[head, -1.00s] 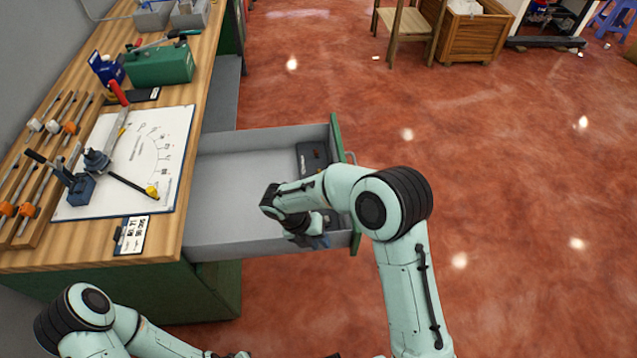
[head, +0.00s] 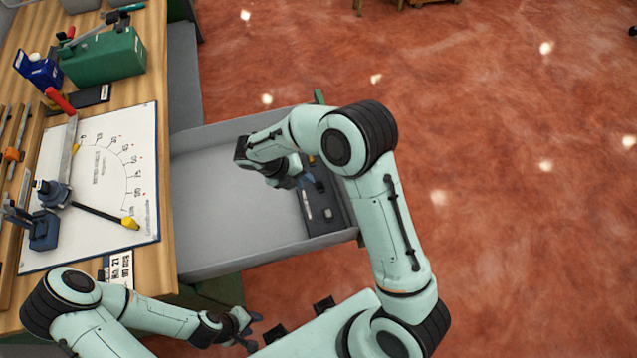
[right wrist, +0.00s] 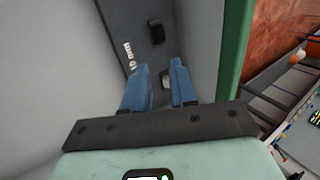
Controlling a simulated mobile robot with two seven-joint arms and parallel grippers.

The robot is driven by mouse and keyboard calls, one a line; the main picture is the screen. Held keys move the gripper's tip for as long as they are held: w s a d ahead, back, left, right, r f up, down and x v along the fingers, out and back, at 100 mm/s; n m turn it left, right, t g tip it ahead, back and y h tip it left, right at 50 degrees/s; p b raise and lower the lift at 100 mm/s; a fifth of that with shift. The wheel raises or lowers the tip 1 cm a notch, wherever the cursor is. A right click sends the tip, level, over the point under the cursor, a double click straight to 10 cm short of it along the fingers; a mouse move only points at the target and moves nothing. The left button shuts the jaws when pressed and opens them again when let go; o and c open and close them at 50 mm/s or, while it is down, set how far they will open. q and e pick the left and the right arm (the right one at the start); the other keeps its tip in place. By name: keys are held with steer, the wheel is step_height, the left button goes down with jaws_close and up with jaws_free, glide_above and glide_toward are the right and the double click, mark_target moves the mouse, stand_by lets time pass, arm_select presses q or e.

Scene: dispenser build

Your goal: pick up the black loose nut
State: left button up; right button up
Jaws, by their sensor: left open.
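The black nut (right wrist: 156,33) lies on a dark grey strip (right wrist: 133,35) inside the open drawer, seen in the right wrist view. My right gripper (right wrist: 161,82) is open, its two blue fingers apart and pointing at the strip. The nut is beyond the fingertips, not between them. A small pale item (right wrist: 165,78) shows between the fingers. In the head view my right gripper (head: 309,180) is over the drawer's front part, partly hidden by its arm. My left gripper (head: 246,328) is open and empty, low in the head view, outside the drawer.
The grey drawer (head: 235,195) is pulled out from the wooden bench and mostly empty; its walls surround the strip. A white marked board (head: 85,220) with a tool lies on the bench. A green box (head: 105,58) stands farther back. Open red floor lies to the right.

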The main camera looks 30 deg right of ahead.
mark_target(322, 189)
steer(key=x, duration=0.5)
steer(key=w+x, duration=0.1)
steer(key=x, duration=0.2)
steer(key=shift+d+f, duration=0.1)
steer(key=shift+d, duration=0.1)
jaws_close()
